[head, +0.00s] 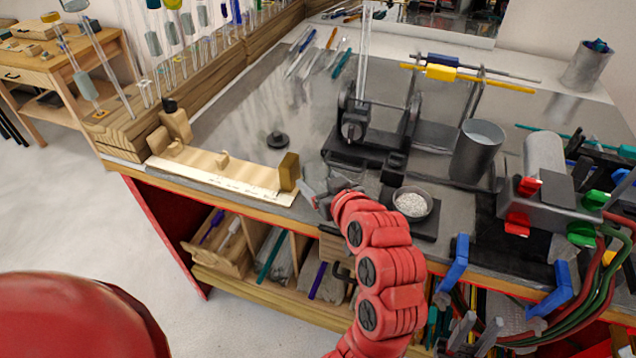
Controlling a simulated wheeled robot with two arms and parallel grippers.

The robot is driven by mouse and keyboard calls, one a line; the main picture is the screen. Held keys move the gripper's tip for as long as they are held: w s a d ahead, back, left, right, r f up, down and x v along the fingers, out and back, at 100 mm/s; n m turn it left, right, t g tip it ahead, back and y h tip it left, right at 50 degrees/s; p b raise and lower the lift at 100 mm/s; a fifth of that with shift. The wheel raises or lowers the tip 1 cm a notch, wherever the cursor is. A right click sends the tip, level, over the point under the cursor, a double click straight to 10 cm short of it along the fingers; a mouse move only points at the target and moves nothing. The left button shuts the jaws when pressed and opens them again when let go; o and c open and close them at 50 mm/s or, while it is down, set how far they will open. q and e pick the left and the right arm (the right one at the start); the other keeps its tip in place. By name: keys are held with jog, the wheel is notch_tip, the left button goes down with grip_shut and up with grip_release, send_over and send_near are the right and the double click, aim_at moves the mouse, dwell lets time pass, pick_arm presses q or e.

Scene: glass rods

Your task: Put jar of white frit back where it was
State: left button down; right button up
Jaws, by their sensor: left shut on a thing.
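A round grey dish of white grains (411,204) sits upright on a dark flat base at the bench's front edge. It is the only white frit I can make out; I cannot tell whether it is the task's jar. My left gripper (322,192), at the end of the red arm, is just left of it, by the bench's front edge. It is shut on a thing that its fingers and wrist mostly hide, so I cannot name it. My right gripper (474,336) is low at the bottom right, its grey fingers apart and nothing visible between them.
A wooden gauge board (225,178) with an upright block lies left of my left gripper. A black stand (372,130) holding glass rods, a grey cup (477,150) and a burner (545,175) with hoses stand behind and right. The bench between board and stand is mostly clear.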

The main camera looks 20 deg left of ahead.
aim_at(318, 189)
pick_arm(q)
jog(key=shift+w+a, duration=0.45)
jog(key=shift+w, duration=0.2)
notch_tip(318, 189, down, 3)
jog(key=shift+s+f+p, duration=0.1)
jog(key=shift+f+p, duration=0.1)
jog(key=shift+p, duration=0.7)
jog(key=shift+f, duration=0.1)
jog(key=shift+d, duration=0.1)
